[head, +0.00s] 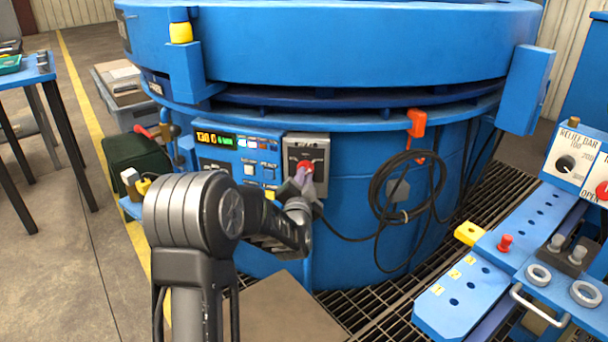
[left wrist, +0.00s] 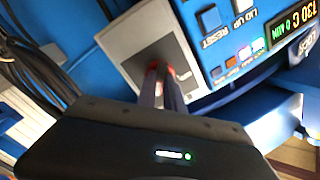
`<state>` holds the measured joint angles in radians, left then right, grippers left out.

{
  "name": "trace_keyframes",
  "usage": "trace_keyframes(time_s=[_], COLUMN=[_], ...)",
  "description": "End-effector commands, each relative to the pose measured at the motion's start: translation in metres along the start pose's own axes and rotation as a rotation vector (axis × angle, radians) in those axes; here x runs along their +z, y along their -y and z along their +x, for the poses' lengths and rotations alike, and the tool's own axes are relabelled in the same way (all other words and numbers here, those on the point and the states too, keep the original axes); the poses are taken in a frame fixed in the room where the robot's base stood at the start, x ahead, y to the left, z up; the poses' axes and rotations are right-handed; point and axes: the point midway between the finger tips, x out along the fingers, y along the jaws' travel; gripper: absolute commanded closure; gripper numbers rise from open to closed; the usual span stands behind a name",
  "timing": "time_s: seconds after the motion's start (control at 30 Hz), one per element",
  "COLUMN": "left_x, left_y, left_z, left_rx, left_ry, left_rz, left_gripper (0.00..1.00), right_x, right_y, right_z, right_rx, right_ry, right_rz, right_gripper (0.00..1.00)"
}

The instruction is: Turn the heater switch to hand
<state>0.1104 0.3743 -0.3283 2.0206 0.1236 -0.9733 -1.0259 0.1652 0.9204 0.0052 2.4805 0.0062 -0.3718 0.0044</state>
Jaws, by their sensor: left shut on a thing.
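The heater switch has a red knob (head: 305,166) on a grey switch box (head: 321,150) fixed to the blue furnace's front. My left gripper (head: 302,178) reaches up to the box, with its fingertips at the red knob and shut on it. In the left wrist view the grey box (left wrist: 135,52) appears tilted, and the two fingers of my left gripper (left wrist: 161,78) close around the red knob (left wrist: 171,71). The fingers hide much of the knob, so its pointing direction and the box's lettering cannot be read. My right gripper is not in view.
A blue control panel (head: 235,148) with a green display and buttons is just left of the box. A coiled black cable (head: 377,190) and an orange-handled tool (head: 416,124) hang to the right. A blue bench (head: 465,300) with fittings stands at the lower right, over floor grating.

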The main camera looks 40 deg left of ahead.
Motion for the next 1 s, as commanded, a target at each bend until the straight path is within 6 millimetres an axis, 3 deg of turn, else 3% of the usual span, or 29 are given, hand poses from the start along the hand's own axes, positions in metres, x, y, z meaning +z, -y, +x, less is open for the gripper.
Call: trace_keyframes(time_s=[0.3, 0.77, 0.8, 1.0], left_x=[0.0005, 0.0011, 0.0011, 0.0007], left_y=[-0.0005, -0.0008, -0.0008, -0.0005], left_z=[-0.0003, -0.0003, -0.0003, -0.0001], left_rx=[0.002, 0.002, 0.002, 0.001], left_ry=[0.002, 0.002, 0.002, 0.001], left_rz=[0.121, 0.138, 0.138, 0.136], left_gripper=[1.0, 1.0, 0.85, 0.69], right_x=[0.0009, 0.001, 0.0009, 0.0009], right_y=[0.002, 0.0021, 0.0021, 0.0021], right_z=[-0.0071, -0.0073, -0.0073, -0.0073], right_rx=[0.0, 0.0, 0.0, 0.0], right_ry=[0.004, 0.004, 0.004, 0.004], right_rz=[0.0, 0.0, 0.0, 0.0], right_gripper=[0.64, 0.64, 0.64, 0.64])
